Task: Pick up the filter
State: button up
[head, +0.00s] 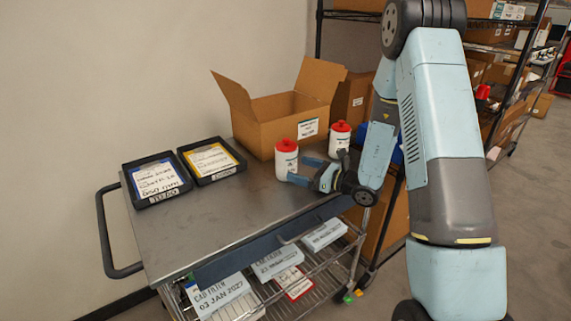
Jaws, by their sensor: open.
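A white canister with a red top (286,162) stands upright on the metal cart top (215,215), in front of an open cardboard box. A second white canister with a red top (340,138) stands farther right, partly hidden by my gripper and arm. My gripper (303,171) is low over the cart, open, with its fingers pointing left towards the first canister. I cannot tell whether they touch it. White packs on the lower shelf bear labels; one pack (220,295) seems to read "CAB FILTER". I cannot tell for sure which thing is the task's filter.
The open cardboard box (290,107) stands at the back. The cart's front middle is clear. Shelving with boxes stands behind my arm.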

aim_at(286, 164)
jog(key=shift+x, duration=3)
jog(key=shift+s+r, duration=0.1)
jog(key=c, duration=1.4)
jog(key=shift+r, duration=0.1)
jog(key=shift+c, duration=0.2)
